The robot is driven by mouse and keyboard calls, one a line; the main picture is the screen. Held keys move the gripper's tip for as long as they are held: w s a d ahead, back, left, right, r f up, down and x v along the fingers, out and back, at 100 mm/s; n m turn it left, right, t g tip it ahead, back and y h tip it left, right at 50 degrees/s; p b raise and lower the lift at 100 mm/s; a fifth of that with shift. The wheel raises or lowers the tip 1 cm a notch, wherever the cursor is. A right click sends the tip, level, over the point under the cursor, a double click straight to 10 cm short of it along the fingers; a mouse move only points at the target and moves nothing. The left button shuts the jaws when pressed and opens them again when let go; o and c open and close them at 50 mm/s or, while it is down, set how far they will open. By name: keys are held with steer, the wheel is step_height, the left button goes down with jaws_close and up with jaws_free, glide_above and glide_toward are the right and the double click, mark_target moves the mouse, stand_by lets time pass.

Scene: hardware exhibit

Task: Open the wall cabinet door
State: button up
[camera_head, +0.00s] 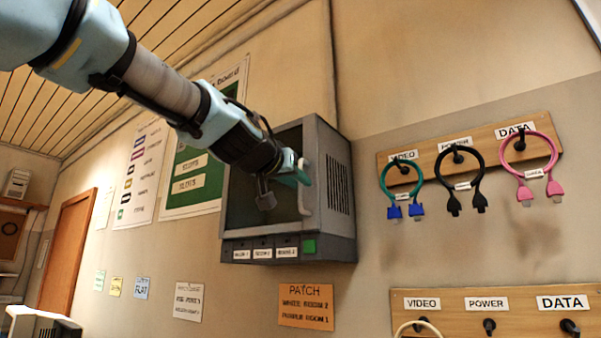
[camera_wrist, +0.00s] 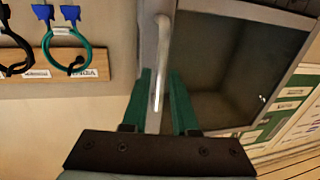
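The grey wall cabinet (camera_head: 342,215) hangs on the wall in the head view, with a dark, see-through front panel in a grey frame; the door appears closed. A pale vertical bar handle (camera_head: 306,200) is at the right side of its front. My gripper (camera_head: 292,174) is at the handle, its teal fingers partly hidden by the wrist. In the wrist view, the handle (camera_wrist: 161,45) runs between the two green fingers of my gripper (camera_wrist: 160,76). The fingers are apart, with gaps beside the bar; whether either touches it is unclear. The cabinet's inside (camera_wrist: 225,65) looks empty.
A wooden rack (camera_head: 472,147) with looped video, power and data cables hangs to the right of the cabinet. Another labelled board (camera_head: 460,293) is below it. Posters (camera_head: 205,170) are on the wall to the left. Wall space directly right of the cabinet is clear.

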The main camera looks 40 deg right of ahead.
steer(key=shift+x, duration=1)
jaws_close()
stand_by(0.8)
